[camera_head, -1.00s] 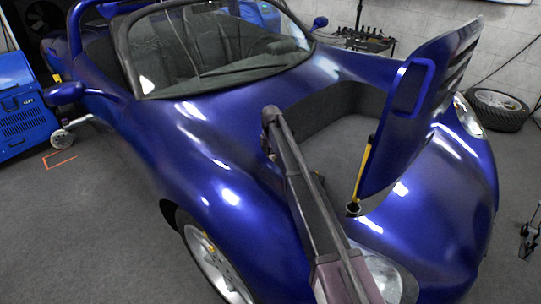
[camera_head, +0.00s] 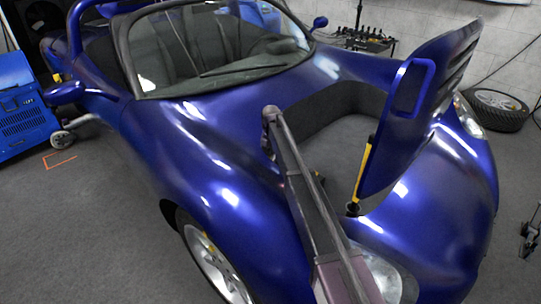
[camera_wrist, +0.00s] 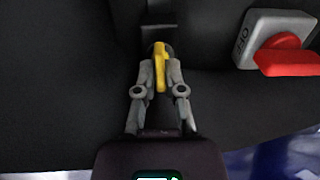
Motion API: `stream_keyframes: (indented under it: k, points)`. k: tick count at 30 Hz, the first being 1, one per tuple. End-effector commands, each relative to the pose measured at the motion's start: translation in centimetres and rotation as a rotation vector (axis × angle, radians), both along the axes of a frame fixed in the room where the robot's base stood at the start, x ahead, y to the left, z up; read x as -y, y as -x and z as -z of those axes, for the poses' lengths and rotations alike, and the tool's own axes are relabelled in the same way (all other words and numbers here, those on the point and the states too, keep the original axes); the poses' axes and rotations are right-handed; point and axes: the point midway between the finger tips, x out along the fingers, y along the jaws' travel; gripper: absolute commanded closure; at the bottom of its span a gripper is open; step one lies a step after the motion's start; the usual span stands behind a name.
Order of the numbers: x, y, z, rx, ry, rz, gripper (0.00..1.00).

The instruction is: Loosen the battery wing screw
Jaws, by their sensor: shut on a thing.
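The battery wing screw (camera_wrist: 160,66) is a yellow piece in the middle of the wrist view, pointing along the line of my fingers. My gripper (camera_wrist: 160,75) is shut on it, with one grey finger on each side. A dark fitting shows just beyond the screw in the wrist view. In the head view my arm reaches into the open front compartment of the blue car (camera_head: 240,190). The screw and my fingertips are hidden from the head view.
A red rotary switch (camera_wrist: 290,58) on a grey block (camera_wrist: 268,30) marked OFF is close at the right in the wrist view. The raised hood panel (camera_head: 405,120) stands right of my arm, with a yellow-and-black prop (camera_head: 361,175) beside it. The compartment edges surround my arm.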

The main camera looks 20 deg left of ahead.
Motion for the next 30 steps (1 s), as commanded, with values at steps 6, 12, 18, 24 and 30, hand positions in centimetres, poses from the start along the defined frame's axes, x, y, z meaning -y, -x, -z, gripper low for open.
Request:
stream_keyframes:
  k: [6,12,18,24,30]
  points:
    - [0.12,-0.20,0.01,0.004,0.001,0.001,0.53]
    - [0.04,-0.11,0.00,0.002,0.001,0.001,0.53]
    - [0.01,-0.06,0.00,0.001,0.000,0.003,0.53]
    - [-0.02,-0.04,0.00,0.001,0.000,0.032,0.53]
    - [-0.03,-0.02,0.00,0.001,0.000,0.111,0.53]
